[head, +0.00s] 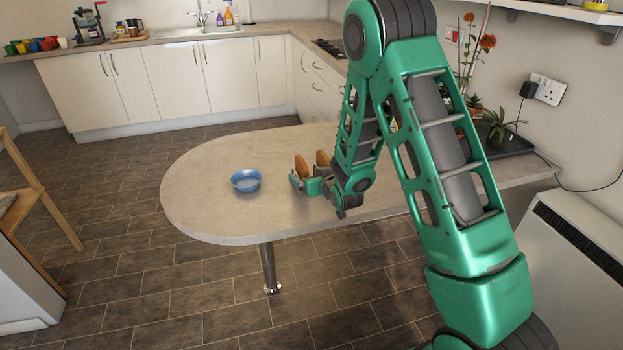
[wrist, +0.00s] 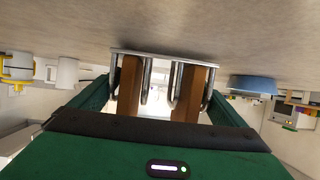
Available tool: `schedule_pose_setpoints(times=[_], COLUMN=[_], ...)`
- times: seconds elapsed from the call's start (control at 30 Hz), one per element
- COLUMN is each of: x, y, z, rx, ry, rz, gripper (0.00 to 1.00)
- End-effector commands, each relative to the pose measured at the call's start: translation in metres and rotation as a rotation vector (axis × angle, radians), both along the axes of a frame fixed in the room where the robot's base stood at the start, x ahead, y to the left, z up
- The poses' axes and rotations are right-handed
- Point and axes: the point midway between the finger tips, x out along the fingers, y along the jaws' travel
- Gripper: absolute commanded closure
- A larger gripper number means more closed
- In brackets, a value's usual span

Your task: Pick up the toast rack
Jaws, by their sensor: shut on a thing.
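The toast rack (wrist: 160,54) is a metal rack with wire loops and a flat base, holding two brown toast slices (wrist: 190,92). The wrist view shows it upside down, with its base against or very near the tabletop; I cannot tell if there is a gap. In the head view only the toast (head: 302,166) stands out, upright above my gripper. My gripper (wrist: 160,88) has one green finger on each side of the rack and is shut on it. In the head view my gripper (head: 313,185) is low over the table, partly hiding the rack.
A blue bowl (head: 245,180) stands on the rounded table (head: 215,215), left of the rack; it also shows in the wrist view (wrist: 253,84). Potted plants (head: 500,125) on a dark tray stand at the right wall. The table's left end is clear.

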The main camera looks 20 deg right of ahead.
Motion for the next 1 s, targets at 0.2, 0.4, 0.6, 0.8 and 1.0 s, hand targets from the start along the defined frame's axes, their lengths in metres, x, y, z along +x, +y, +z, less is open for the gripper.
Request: schedule_pose_setpoints(times=[0.2, 0.4, 0.6, 0.8, 1.0], x=[0.001, -0.001, -0.006, -0.014, -0.022], y=[0.000, 0.004, 0.029, 0.065, 0.095], z=[0.020, 0.037, 0.052, 0.073, 0.093], rx=[0.001, 0.001, 0.000, -0.001, 0.001], ry=[-0.004, -0.003, -0.003, -0.004, -0.005], rz=[0.000, 0.003, 0.005, 0.008, 0.004], gripper=[0.33, 0.33, 0.33, 0.33, 0.33])
